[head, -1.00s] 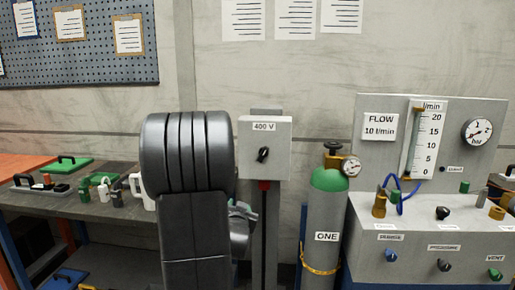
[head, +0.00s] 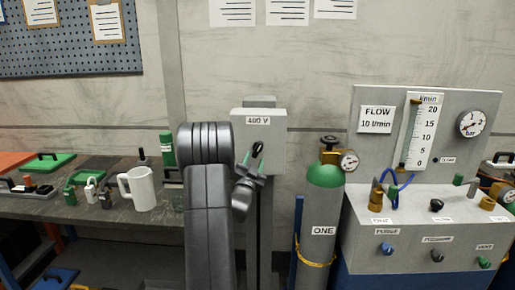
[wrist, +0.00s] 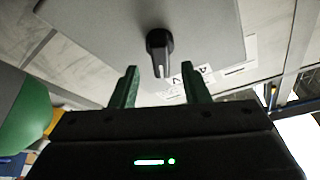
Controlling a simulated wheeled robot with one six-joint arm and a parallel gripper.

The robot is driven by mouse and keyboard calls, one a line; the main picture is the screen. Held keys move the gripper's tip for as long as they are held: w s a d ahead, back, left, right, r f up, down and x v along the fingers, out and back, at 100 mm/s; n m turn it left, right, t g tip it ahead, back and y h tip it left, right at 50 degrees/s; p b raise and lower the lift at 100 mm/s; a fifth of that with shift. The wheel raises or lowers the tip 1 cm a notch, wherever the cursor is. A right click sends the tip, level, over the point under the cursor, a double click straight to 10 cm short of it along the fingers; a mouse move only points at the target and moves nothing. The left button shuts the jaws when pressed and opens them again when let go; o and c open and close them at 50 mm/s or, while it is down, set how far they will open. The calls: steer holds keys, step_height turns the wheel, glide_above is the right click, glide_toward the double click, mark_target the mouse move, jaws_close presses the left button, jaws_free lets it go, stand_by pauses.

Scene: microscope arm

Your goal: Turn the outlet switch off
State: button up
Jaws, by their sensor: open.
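The grey box labelled 400 V (head: 275,134) stands on a post, with a black rotary switch (head: 258,148) on its front. In the wrist view the box face (wrist: 205,28) fills the top, and the black switch (wrist: 159,45) points down the picture. My gripper (head: 252,158) is at the front of the box, just below and left of the switch in the head view. In the wrist view my gripper (wrist: 159,69) is open, its two green fingers on either side of the switch handle. Gaps show on both sides; whether the tips reach its depth is unclear.
A green-topped cylinder (head: 325,205) marked ONE stands right of the post. A flow panel (head: 470,90) with gauge and knobs is further right. A workbench (head: 60,208) with a white mug (head: 139,190) and small bottles is at left.

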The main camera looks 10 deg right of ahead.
mark_target(257, 152)
steer(key=shift+p+x, duration=0.6)
steer(key=shift+x, duration=2.55)
jaws_close()
